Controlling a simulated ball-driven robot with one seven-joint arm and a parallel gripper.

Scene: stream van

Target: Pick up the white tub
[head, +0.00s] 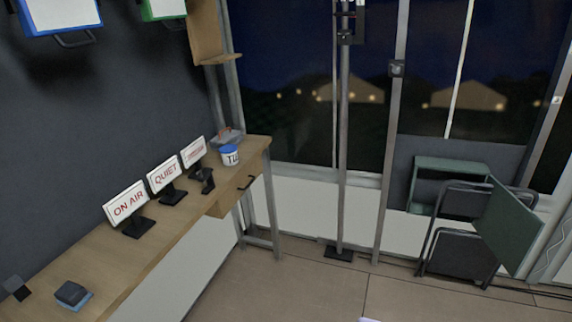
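A small white tub (230,158) with a blue top and dark lettering on its side stands upright near the far end of the wooden desk (95,262). It is next to a grey box-like case (228,137) with a reddish part on top, which sits behind it. My gripper does not show in the head view, and nothing is seen touching the tub.
On the desk stand an ON AIR sign (126,203), a QUIET sign (165,173) and a third sign (194,152), with a dark block (71,293) nearer. Folding chairs (462,245) and a pole (343,150) stand right. The floor (300,285) between is mostly clear.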

